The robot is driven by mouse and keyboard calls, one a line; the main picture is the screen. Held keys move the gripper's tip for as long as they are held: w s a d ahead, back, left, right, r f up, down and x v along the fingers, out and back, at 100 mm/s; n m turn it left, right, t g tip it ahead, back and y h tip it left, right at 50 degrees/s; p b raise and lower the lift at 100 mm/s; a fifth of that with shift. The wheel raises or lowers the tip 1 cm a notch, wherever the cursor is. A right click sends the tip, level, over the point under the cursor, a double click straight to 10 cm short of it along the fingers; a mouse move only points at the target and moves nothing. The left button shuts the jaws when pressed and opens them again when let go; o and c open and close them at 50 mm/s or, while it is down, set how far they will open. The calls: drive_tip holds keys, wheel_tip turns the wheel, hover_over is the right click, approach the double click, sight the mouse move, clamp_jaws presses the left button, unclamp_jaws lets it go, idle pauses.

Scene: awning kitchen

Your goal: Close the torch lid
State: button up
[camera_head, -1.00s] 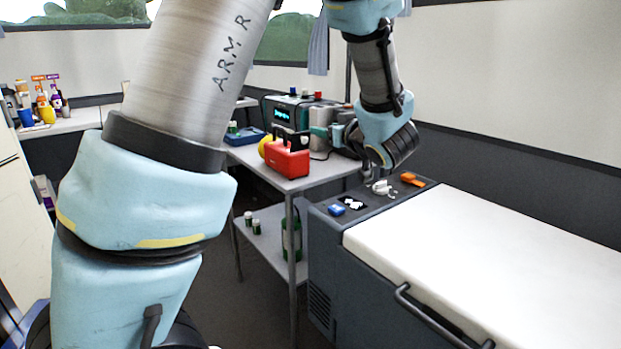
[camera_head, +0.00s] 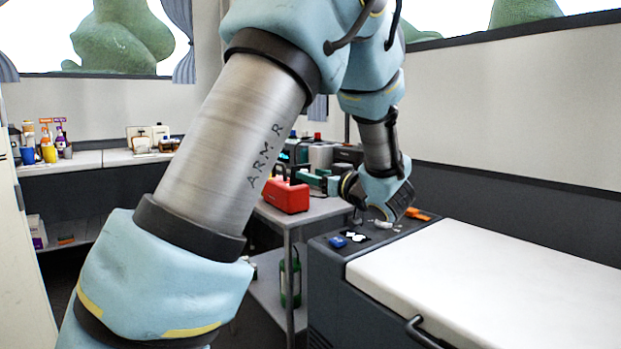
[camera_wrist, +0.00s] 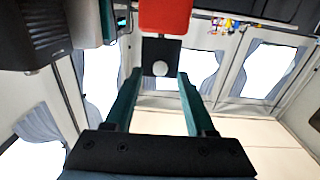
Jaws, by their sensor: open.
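A red box-shaped thing (camera_head: 286,195) with a dark part above it stands on the grey side table; it seems to be the torch. In the wrist view, which is upside down, its red body (camera_wrist: 165,15) is at the top. A black square panel (camera_wrist: 150,52) with a round white spot adjoins it, apparently the raised lid. My gripper (camera_wrist: 160,74) is open, its two teal fingers pointing toward the panel, one to each side in the picture. I cannot tell whether they touch it. In the head view my gripper (camera_head: 318,181) is beside the red box, partly hidden.
A chest with a white lid (camera_head: 490,270) stands at right, with a blue item (camera_head: 338,242), white pieces (camera_head: 356,237) and an orange item (camera_head: 418,214) on its dark end. Teal and grey devices stand behind the red box. A back counter (camera_head: 85,160) holds bottles.

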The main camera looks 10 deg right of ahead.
drive_tip(key=shift+x, duration=0.8)
drive_tip(key=shift+c, duration=0.2)
clamp_jaws()
